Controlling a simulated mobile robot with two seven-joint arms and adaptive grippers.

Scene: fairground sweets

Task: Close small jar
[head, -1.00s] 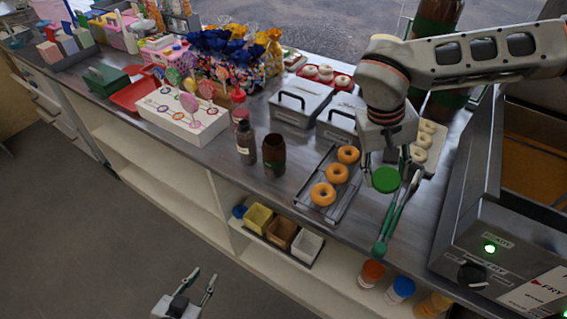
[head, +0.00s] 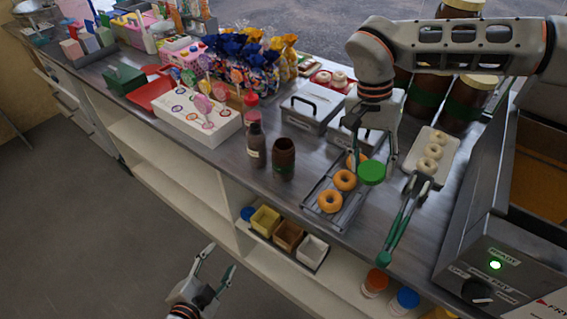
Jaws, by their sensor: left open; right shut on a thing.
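A small brown jar (head: 283,160) stands upright and uncapped on the counter, its dark mouth facing up. A green lid (head: 371,173) is in my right gripper (head: 376,164), which is shut on it. The lid is held above the right side of the doughnut tray, to the right of the jar and apart from it. The gripper fingers are partly hidden from this angle. My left gripper (head: 218,266) is open and empty, low in front of the counter and well below the jar.
A dark bottle (head: 255,146) stands close left of the jar. The doughnut tray (head: 318,208) lies between jar and lid, with green-tipped tongs (head: 399,222) to its right. Large green-labelled jars (head: 465,103) and the fryer (head: 490,235) are at right.

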